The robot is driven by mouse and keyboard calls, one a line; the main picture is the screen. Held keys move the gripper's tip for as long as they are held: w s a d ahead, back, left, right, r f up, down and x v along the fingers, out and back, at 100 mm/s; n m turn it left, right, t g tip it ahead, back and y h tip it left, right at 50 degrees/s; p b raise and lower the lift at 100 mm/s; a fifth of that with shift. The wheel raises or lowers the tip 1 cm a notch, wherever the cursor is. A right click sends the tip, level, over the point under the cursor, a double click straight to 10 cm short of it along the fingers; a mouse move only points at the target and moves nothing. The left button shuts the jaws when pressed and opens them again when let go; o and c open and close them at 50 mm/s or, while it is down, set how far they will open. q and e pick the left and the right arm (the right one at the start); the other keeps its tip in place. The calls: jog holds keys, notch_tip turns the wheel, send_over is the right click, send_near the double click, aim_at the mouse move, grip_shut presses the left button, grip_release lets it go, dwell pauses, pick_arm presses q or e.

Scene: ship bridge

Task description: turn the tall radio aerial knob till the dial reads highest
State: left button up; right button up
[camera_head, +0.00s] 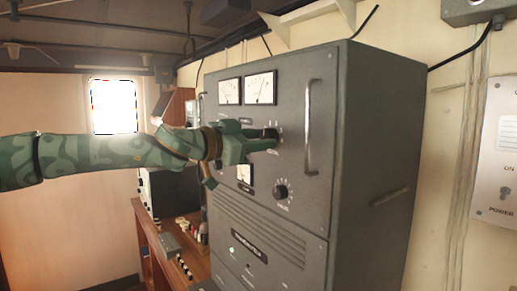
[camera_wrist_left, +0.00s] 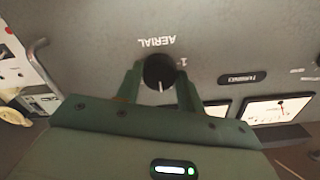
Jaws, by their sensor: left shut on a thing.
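The tall grey radio cabinet (camera_head: 290,190) stands in the middle of the head view. My left gripper (camera_head: 274,138) reaches in from the left to its upper front panel. In the left wrist view the black aerial knob (camera_wrist_left: 159,71) sits between the two green fingers, under the upside-down label AERIAL, and the gripper is shut on it. A pale pointer line on the knob runs toward the gripper. Two white dials (camera_head: 261,88) show above the gripper, also at the right edge of the wrist view (camera_wrist_left: 278,110); their needles are too small to read exactly. My right gripper is out of view.
A second black knob (camera_head: 281,192) is lower on the panel. A vertical handle (camera_head: 308,128) stands out right of the gripper. A wooden desk (camera_head: 160,245) with small gear lies left of the cabinet. A power switch box (camera_head: 498,160) is on the right wall.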

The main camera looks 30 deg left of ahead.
pick_arm(q)
jog(key=shift+m+b, duration=1.1)
jog(key=shift+m, duration=0.8)
jog(key=o, duration=1)
jog(key=shift+w, duration=0.1)
jog(key=b+v, duration=0.3)
jog(key=v, duration=1.3)
jog(key=shift+b, duration=0.4)
jog(key=shift+a, duration=0.1)
